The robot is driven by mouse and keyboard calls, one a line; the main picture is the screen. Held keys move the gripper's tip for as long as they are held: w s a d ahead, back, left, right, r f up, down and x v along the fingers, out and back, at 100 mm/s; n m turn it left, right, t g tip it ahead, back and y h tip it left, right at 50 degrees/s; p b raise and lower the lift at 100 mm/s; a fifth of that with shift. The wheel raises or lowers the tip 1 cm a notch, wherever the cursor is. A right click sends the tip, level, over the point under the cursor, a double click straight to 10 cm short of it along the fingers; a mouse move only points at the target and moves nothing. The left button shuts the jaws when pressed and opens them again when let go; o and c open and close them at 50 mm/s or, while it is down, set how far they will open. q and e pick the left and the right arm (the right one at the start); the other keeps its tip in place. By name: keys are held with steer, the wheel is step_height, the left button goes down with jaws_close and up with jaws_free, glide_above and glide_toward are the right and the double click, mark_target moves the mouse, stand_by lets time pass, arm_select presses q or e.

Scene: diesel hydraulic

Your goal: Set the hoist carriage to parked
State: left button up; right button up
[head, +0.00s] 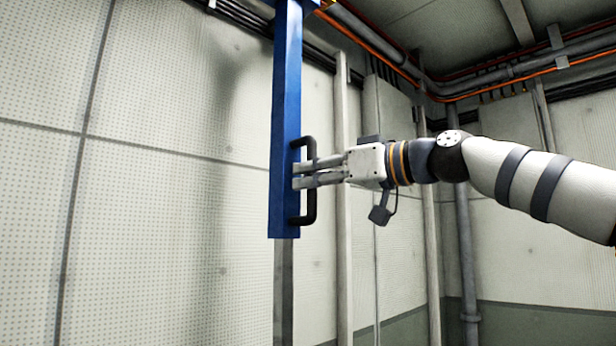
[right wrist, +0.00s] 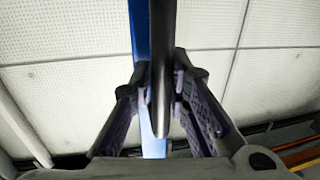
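A blue vertical post (head: 286,120) hangs down from the top of the head view, left of the middle, with a black D-shaped handle (head: 309,208) on its right side. The hoist carriage itself cannot be clearly made out; the post's upper end runs up to the top edge. My right gripper (head: 302,176) reaches in from the right, its fingers at the handle's upright bar. In the right wrist view the dark handle bar (right wrist: 162,60) runs between the two spread fingers, with gaps beside it, and the blue post shows behind. My left gripper is out of view.
Pale perforated wall panels (head: 170,200) stand behind the post. A grey vertical pipe (head: 465,240) stands at the right, and pipes and orange cables (head: 450,90) run along the ceiling. The space left of the post looks clear.

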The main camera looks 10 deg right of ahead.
steer(key=shift+o, duration=1.4)
steer(key=shift+w+d, duration=0.15)
steer(key=shift+d, duration=0.15)
steer(key=shift+a, duration=0.1)
steer(key=v, duration=1.2)
